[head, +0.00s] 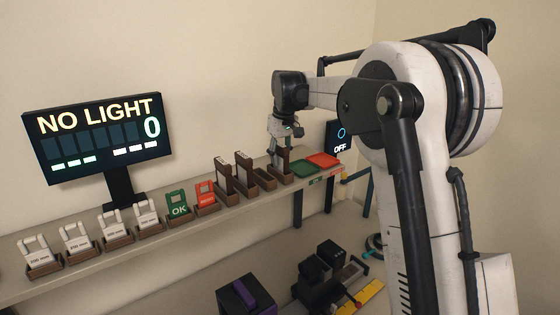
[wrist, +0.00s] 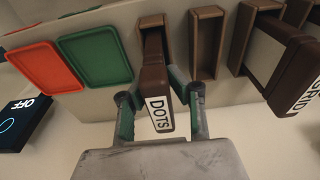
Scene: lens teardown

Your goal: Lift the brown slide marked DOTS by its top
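The brown slide marked DOTS (wrist: 155,90) stands in its brown holder (wrist: 152,21) in the wrist view, with its white label towards the camera. In the head view the slide (head: 284,159) is upright on the shelf, below my gripper (head: 284,143). In the wrist view my gripper (wrist: 156,84) has one green-padded finger on each side of the slide's top. Both fingertips appear to press against its sides. The foot of the slide is inside the holder, and I cannot see whether it is lifted at all.
A brown slide marked GRID (wrist: 292,75) and an empty holder (wrist: 207,42) stand beside it. Green (wrist: 96,56) and red (wrist: 45,68) trays lie on the other side. A screen (head: 100,136) reads NO LIGHT and 0. White, green and red tags line the shelf (head: 185,226).

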